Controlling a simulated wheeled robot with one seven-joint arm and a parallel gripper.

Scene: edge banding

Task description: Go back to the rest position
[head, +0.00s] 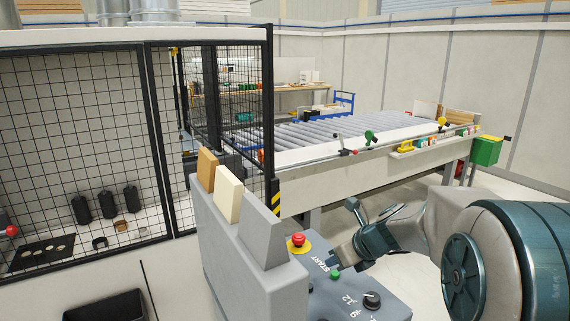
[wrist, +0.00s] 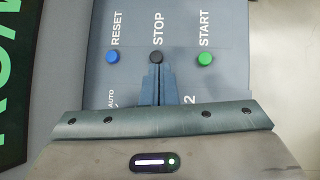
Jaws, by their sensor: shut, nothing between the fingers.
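My gripper (wrist: 156,82) is shut and empty. In the wrist view its closed fingers point at the black STOP button (wrist: 156,58) on the grey control panel (wrist: 240,30); I cannot tell whether they touch it. The blue RESET button (wrist: 113,57) is to the left and the green START button (wrist: 205,58) to the right. In the head view my arm reaches in from the right over the panel (head: 385,309), and the fingertips are partly hidden. The green button also shows there (head: 335,274), beside the word START.
A red emergency button (head: 298,240) and a black knob (head: 372,299) stand up from the panel. A grey housing (head: 240,260) rises at its left. A black mesh fence (head: 80,120) stands on the left. A roller conveyor table (head: 360,177) lies behind my arm.

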